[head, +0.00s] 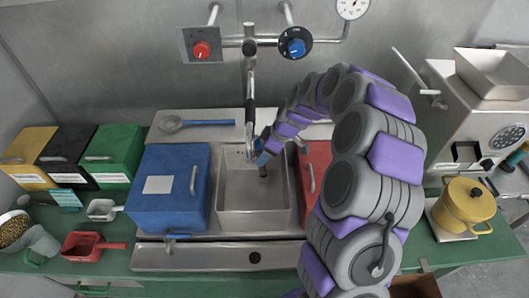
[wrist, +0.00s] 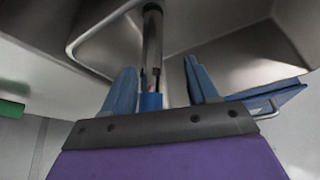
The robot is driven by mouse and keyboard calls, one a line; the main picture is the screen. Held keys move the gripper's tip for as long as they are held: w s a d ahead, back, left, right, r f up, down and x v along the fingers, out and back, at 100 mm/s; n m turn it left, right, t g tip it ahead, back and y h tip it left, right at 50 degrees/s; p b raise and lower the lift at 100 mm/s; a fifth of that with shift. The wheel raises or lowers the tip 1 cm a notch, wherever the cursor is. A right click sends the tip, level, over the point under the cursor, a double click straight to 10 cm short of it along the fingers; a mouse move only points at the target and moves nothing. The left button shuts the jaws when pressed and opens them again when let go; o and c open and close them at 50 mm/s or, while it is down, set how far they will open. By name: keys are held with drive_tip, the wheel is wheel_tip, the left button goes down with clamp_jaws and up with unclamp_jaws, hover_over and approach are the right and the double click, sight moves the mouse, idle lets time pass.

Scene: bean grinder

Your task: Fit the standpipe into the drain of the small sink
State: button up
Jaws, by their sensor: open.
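The small sink (head: 228,213) is the steel basin at the middle of the counter; its wall also shows in the wrist view (wrist: 95,25). My gripper (head: 263,158) is over the basin, its blue fingers apart (wrist: 165,95). In the wrist view a slim grey metal pipe with a blue end, apparently the standpipe (wrist: 152,50), lies between the fingers. I see a gap beside it on the right. A short brownish part of it (head: 264,171) seems to show below the gripper in the head view. The drain and the seating of the pipe's far end cannot be made out.
A faucet (head: 250,85) hangs behind the sink, close to my arm. A blue box (head: 170,215) stands left of the sink and a red box (head: 315,165) right. A strainer (head: 171,123) lies behind. A yellow pot (head: 464,205) stands at the right.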

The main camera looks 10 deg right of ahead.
drive_tip(key=p+v, duration=0.2)
drive_tip(key=v, duration=0.9)
drive_tip(key=shift+d+r, duration=0.2)
drive_tip(key=shift+r, duration=0.15)
drive_tip(key=shift+s, duration=0.15)
